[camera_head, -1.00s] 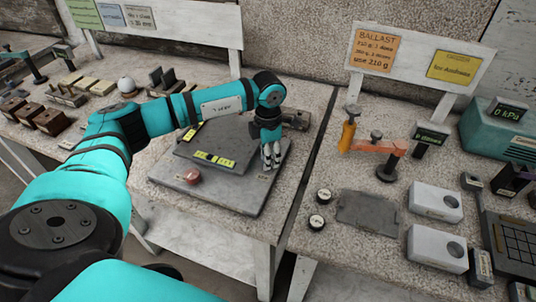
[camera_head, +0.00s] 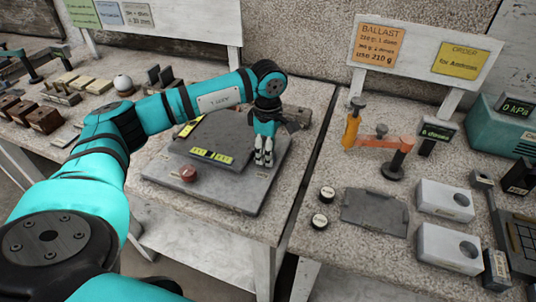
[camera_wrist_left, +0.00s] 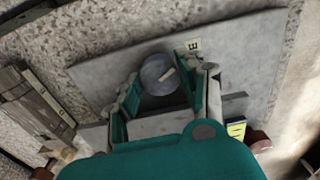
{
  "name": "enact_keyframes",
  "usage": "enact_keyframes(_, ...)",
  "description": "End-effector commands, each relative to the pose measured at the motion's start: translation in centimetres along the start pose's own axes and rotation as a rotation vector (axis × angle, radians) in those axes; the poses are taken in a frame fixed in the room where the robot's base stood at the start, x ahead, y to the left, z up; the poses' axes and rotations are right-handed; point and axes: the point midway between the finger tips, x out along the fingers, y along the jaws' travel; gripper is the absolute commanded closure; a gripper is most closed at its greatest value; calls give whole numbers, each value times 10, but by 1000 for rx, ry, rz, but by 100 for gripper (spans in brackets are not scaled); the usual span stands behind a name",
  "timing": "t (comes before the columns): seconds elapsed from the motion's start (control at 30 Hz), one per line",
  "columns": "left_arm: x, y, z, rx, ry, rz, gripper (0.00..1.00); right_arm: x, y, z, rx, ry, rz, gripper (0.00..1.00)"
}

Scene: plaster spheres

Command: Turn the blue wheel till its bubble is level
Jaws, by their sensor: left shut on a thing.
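The blue wheel (camera_wrist_left: 160,74), a blue-grey disc with a pale mark, shows in the left wrist view between my left gripper's fingers (camera_wrist_left: 160,86). A small lettered tag (camera_wrist_left: 194,46) is beside it. In the head view my left gripper (camera_head: 263,160) points down at the right part of the grey base plate (camera_head: 245,196), its fingers shut on the wheel and hiding it. A yellow-green level vial (camera_head: 212,155) lies along the front of the raised dark plate (camera_head: 222,135). A second vial (camera_head: 190,128) is at its left side. Their bubbles are too small to read.
A red knob (camera_head: 188,174) sits on the base plate's front left. A dark block (camera_head: 297,117) stands behind my gripper. The right table holds an orange balance (camera_head: 378,142), a dark flat plate (camera_head: 374,212) and white boxes (camera_head: 446,200). A gap separates the tables.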

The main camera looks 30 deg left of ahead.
Motion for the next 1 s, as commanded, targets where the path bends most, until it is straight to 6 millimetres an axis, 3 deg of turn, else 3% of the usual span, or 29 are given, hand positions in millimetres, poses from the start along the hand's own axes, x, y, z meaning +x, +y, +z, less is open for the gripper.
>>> enact_keyframes(0.3, -1, 1, 0, 111, -3, 5, 92, 8, 0, 1, 0, 0, 0, 51)
enact_keyframes(0.8, -2, 1, 0, 130, -3, 5, 92, 8, 0, 1, 0, 0, 0, 51)
enact_keyframes(0.83, -2, 1, 0, 130, -3, 5, 59, 8, 0, 1, 0, 0, 0, 51)
enact_keyframes(0.9, -2, 1, 0, 129, -3, 5, 51, 8, 0, 1, 0, 0, 0, 51)
enact_keyframes(1.0, -2, 1, 0, 129, -2, 3, 51, 8, 0, 1, 0, 0, 0, 51)
